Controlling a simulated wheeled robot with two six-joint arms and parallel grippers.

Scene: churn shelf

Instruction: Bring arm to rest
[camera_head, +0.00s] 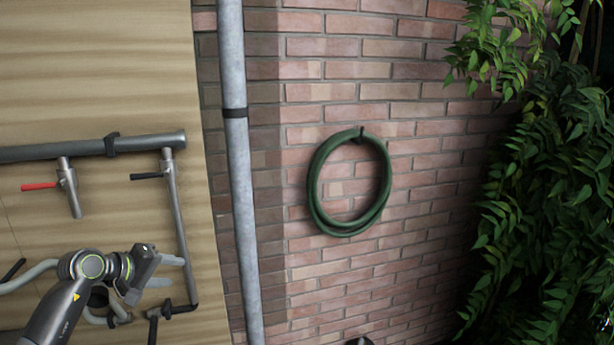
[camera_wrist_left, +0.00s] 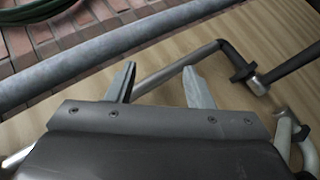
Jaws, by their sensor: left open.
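My left gripper (camera_head: 160,272) is at the end of my left arm, in the lower left of the head view. It is in front of the wooden panel (camera_head: 120,90), close to the thin grey pipe (camera_head: 181,230) that runs down the panel. In the left wrist view its two fingers (camera_wrist_left: 158,84) are spread apart with nothing between them. The pipe passes behind the fingers in that view; I cannot tell whether they touch it. My right gripper does not show.
A thick horizontal pipe (camera_head: 85,148) carries a red-handled valve (camera_head: 40,186) and a black-handled one (camera_head: 147,176). A tall grey downpipe (camera_head: 238,150) stands right of the panel. A green hose (camera_head: 313,190) hangs on the brick wall (camera_head: 420,110). Leafy plants (camera_head: 550,200) fill the right side.

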